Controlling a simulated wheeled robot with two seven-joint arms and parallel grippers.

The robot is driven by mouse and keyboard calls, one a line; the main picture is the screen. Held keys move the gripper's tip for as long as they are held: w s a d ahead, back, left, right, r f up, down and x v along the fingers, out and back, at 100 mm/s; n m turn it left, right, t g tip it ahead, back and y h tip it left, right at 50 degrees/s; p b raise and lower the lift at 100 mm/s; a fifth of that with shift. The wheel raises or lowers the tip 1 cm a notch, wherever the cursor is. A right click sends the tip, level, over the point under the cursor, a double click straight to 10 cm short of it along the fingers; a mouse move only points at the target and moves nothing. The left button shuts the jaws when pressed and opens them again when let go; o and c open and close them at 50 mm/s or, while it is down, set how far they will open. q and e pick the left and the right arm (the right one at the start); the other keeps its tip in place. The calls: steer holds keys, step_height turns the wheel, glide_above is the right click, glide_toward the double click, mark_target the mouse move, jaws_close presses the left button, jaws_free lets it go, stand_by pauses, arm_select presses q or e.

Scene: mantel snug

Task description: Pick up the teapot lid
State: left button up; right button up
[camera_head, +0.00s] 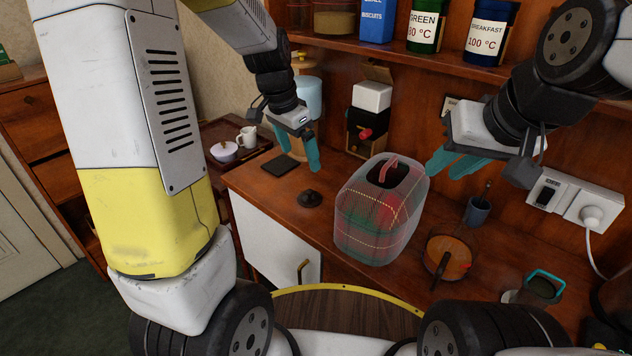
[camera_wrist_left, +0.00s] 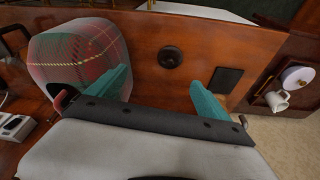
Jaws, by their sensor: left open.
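A small dark round lid with a knob (camera_head: 310,198) lies on the wooden counter, left of the tartan tea cosy (camera_head: 364,215). It also shows in the left wrist view (camera_wrist_left: 171,57), beyond the gap between my left fingertips. My left gripper (camera_head: 300,160) is open and empty above the counter, a little behind and above the lid, not touching it. Its teal fingers also show in the left wrist view (camera_wrist_left: 160,80). My right gripper (camera_head: 443,174) has its teal fingers apart with nothing between them, right of the cosy. No bare teapot is visible.
A dark flat square (camera_head: 280,165) lies behind the lid. A white lidded pot (camera_head: 224,151) and mug (camera_head: 247,137) stand on a tray at left. Counter around the lid is clear.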

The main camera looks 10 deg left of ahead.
mark_target(309, 190)
arm_select(q)
steer(key=w+f+m, duration=0.1)
steer(key=w+f, duration=0.1)
steer(key=f, duration=0.3)
steer(key=w+f+m, duration=0.1)
steer(key=w+f, duration=0.1)
steer(key=f, duration=0.4)
steer(key=w+d+f+m+g, duration=0.1)
steer(key=w+f, duration=0.1)
steer(key=f, duration=0.3)
steer(key=shift+d+f+y, duration=0.1)
steer(key=shift+f+y, duration=0.25)
steer(key=shift+y, duration=0.05)
steer(key=c, duration=1.4)
steer(key=shift+r, duration=0.1)
